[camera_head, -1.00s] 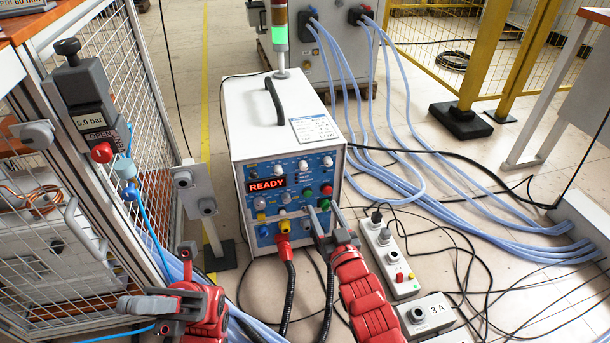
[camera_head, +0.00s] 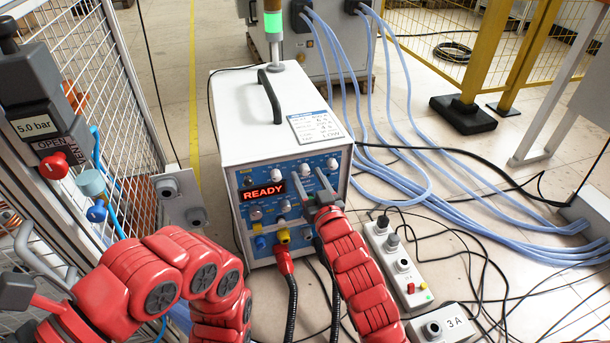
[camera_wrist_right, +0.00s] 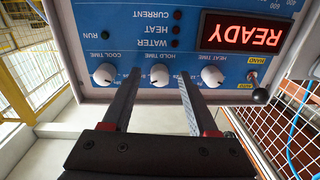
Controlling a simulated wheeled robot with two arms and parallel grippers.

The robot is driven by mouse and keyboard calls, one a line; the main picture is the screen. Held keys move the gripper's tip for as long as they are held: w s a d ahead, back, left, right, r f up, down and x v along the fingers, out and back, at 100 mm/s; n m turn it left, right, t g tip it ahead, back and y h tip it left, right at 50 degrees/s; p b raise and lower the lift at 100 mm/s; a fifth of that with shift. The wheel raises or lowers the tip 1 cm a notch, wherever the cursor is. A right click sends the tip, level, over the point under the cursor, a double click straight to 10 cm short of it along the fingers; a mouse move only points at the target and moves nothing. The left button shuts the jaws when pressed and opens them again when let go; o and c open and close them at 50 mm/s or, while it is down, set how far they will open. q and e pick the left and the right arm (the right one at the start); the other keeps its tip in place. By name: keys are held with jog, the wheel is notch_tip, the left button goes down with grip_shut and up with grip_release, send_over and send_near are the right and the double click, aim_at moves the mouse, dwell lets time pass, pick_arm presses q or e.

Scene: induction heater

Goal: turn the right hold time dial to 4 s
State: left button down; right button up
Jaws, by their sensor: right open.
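The hold time dial is a small white knob (camera_wrist_right: 159,77) on the blue panel, between the cool time dial (camera_wrist_right: 104,74) and the heat time dial (camera_wrist_right: 212,76). The right wrist view shows this panel upside down. My right gripper (camera_wrist_right: 158,84) is open, with one finger on each side of the hold time dial in that view; contact cannot be told. In the head view, my right gripper (camera_head: 309,180) is at the heater's front panel. The dial's setting is too small to read. My left gripper (camera_head: 15,292) is at the left edge, its jaws unclear.
The white heater (camera_head: 245,120) shows a red READY display (camera_head: 263,194). A small lever (camera_wrist_right: 259,95) sticks out beside the heat time dial. A mesh cage with a valve (camera_head: 53,165) stands left. Power strips (camera_head: 395,265) and cables (camera_head: 480,215) cover the floor right.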

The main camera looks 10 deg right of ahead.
jog(key=shift+w, duration=0.2)
grip_shut()
jog(key=shift+r, duration=0.1)
